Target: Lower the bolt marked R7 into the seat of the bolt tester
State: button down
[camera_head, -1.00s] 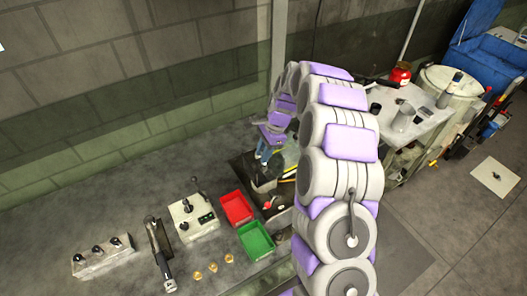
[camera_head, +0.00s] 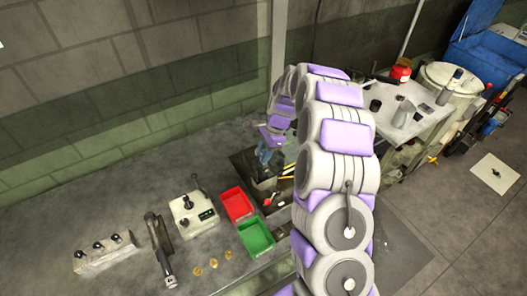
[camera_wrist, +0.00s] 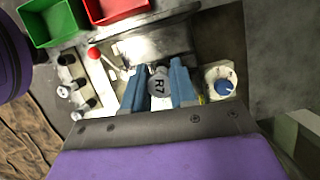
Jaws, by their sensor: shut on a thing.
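The bolt marked R7 (camera_wrist: 159,82) is a grey round head between the two blue fingers of my gripper (camera_wrist: 160,88) in the wrist view. The fingers are shut on it from both sides. Below is a machine with a red-ball lever (camera_wrist: 94,54), a pale metal plate (camera_wrist: 158,48) and a blue knob (camera_wrist: 223,87); I take it to be the bolt tester. The seat is hidden under the bolt and fingers, so I cannot tell whether the bolt touches it. In the head view my gripper (camera_head: 267,155) is over a dark machine (camera_head: 262,180), and the bolt cannot be made out.
A red tray (camera_head: 236,204) and a green tray (camera_head: 257,237) stand beside the machine. The bench's back left is clear.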

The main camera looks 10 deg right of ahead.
jog(key=shift+f, duration=1.85)
jog(key=c, duration=0.8)
grip_release()
jog(key=p+v, duration=0.2)
jog(key=v, duration=1.5)
jog(key=shift+w+r, duration=0.1)
